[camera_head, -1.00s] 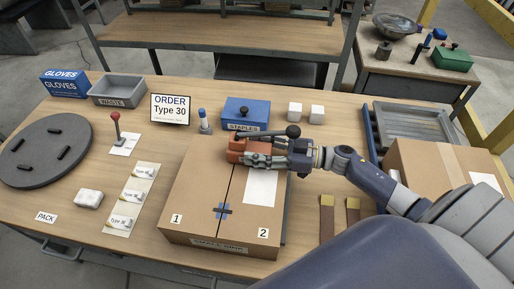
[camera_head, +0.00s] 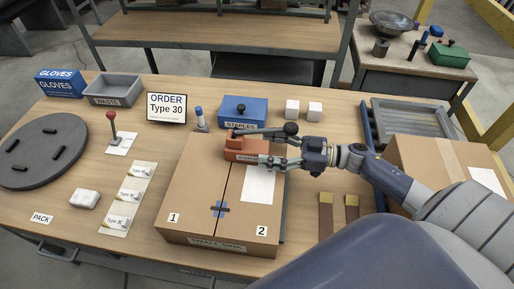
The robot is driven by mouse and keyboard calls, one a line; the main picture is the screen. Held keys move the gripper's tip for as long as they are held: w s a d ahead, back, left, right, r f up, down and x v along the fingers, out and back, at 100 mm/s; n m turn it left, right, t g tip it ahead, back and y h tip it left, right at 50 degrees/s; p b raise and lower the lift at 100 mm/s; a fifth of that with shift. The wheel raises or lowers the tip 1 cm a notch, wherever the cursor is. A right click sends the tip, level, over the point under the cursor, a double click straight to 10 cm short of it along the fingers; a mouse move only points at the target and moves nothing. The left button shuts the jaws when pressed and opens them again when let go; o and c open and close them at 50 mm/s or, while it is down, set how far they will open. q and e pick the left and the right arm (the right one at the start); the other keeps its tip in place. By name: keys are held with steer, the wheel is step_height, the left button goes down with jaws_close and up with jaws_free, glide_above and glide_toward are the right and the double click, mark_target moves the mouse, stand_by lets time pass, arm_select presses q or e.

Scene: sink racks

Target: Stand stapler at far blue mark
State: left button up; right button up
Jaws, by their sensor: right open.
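The orange-red stapler (camera_head: 239,149) with a black lever (camera_head: 279,130) stands on the far part of the closed cardboard box (camera_head: 190,190), across its centre seam. A blue cross mark (camera_head: 219,209) shows on the seam at the near part of the box. No far blue mark is visible; the stapler covers the far seam area. My right gripper (camera_head: 268,152) is open at the right end of the stapler, its fingers beside the body. Whether they touch it I cannot tell. My left gripper is not in view.
A blue staples box (camera_head: 244,111) stands just behind the cardboard box. A white label (camera_head: 259,184) lies on the right flap. Another carton (camera_head: 430,155) is at the right.

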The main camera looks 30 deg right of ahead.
steer(key=shift+v, duration=1.65)
